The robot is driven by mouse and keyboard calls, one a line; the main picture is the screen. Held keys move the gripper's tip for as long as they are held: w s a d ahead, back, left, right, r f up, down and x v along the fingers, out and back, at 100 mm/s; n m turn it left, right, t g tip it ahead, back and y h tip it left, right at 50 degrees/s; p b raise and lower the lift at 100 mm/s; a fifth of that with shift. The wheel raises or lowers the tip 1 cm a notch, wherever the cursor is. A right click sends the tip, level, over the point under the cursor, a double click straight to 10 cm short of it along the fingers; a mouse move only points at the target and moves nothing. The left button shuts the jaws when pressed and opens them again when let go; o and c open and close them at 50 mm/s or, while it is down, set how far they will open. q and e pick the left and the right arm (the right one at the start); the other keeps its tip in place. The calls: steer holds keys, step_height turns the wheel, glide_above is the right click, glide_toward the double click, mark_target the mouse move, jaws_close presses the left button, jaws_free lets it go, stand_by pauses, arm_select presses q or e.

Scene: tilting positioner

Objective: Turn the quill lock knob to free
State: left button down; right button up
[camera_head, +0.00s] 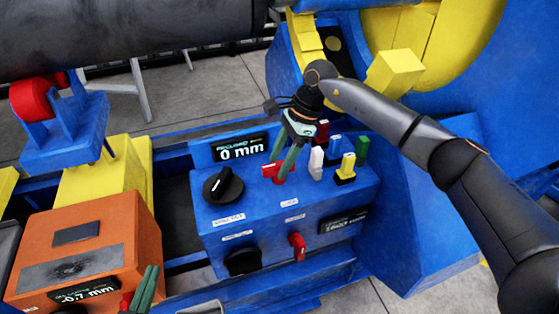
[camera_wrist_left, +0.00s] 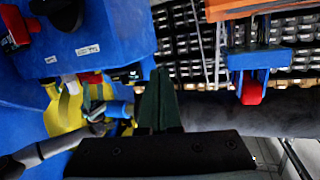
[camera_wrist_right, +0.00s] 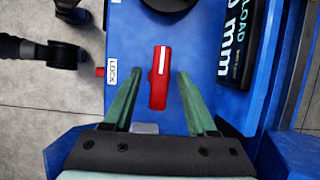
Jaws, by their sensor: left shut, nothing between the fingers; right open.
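A red lever-shaped knob with a white stripe (camera_wrist_right: 160,78) sits on top of the blue control box (camera_head: 225,205), beside a label reading LOCK (camera_wrist_right: 110,75). In the head view the red knob (camera_head: 270,171) is partly hidden by my right gripper (camera_head: 281,165). The right gripper is open over it, and the right wrist view shows one finger on each side of the knob, with gaps. I cannot tell how deep the fingertips reach. My left gripper (camera_head: 147,284) is shut and empty, beside the orange block (camera_head: 140,235) at the bottom; it also shows in the left wrist view (camera_wrist_left: 155,100).
Black knobs (camera_head: 223,185) and (camera_head: 243,261) and another red knob (camera_head: 297,245) are on the control box. White, blue, yellow (camera_head: 346,167) and green levers stand right of my gripper. A display (camera_head: 241,149) reads 0 mm. A large dark cylinder (camera_head: 140,35) lies at upper left.

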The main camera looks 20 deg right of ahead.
arm_select(q)
steer(key=s+f+n+g+y+p, duration=0.1)
steer(key=s+f+g, duration=0.3)
steer(key=f, duration=0.5)
steer(key=shift+s+f+g+p, duration=0.3)
steer(key=shift+s+f, duration=0.05)
steer(key=shift+s, duration=0.1)
arm_select(e)
steer(key=v, duration=1.2)
